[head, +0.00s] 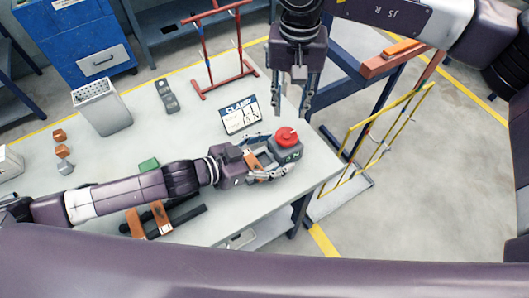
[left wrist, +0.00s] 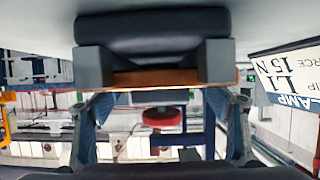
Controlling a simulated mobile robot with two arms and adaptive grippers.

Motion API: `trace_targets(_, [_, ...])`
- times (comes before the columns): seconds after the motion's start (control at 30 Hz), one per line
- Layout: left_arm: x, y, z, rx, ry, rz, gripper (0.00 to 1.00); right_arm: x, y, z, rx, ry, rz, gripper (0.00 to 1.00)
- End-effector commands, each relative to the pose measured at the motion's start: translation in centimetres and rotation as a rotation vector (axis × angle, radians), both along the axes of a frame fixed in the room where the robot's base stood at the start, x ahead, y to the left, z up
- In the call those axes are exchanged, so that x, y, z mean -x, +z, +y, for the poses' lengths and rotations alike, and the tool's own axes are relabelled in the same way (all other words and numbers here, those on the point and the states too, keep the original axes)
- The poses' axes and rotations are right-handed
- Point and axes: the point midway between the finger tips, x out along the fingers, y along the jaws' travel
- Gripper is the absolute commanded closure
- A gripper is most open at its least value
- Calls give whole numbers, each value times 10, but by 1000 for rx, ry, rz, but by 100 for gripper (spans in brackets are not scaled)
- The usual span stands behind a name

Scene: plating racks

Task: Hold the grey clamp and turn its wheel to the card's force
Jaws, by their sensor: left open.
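The grey clamp (head: 288,151) with its red wheel (head: 286,136) on top sits near the right end of the table. The red wheel also shows between the fingers in the left wrist view (left wrist: 163,118). My left gripper (head: 274,163) is open at the clamp's left side; I cannot tell whether its fingers touch the clamp. A card (head: 240,118) headed CLAMP stands behind the clamp; in the left wrist view the card (left wrist: 288,75) reads 15 N. My right gripper (head: 292,108) points down, open and empty, behind the clamp and right of the card.
A red rack (head: 207,50) stands at the table's back, a grey bin (head: 103,108) at the left. A green block (head: 149,164) and dark bars with brown blocks (head: 160,217) lie by my left arm. A yellow rack (head: 387,130) stands beyond the table's right edge.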

Motion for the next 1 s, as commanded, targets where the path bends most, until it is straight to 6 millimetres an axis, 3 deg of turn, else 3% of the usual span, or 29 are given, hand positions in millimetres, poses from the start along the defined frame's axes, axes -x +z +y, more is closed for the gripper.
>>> trace_targets(0.33, [-2,-1,-3,0,0,0,30,0,0,0,0,0,0,71])
trace_targets(0.9, [-2,-1,-3,0,0,0,93,0,0,0,0,0,0,71])
trace_targets(1.0, [-2,-1,-3,0,0,0,96,0,0,0,0,0,0,71])
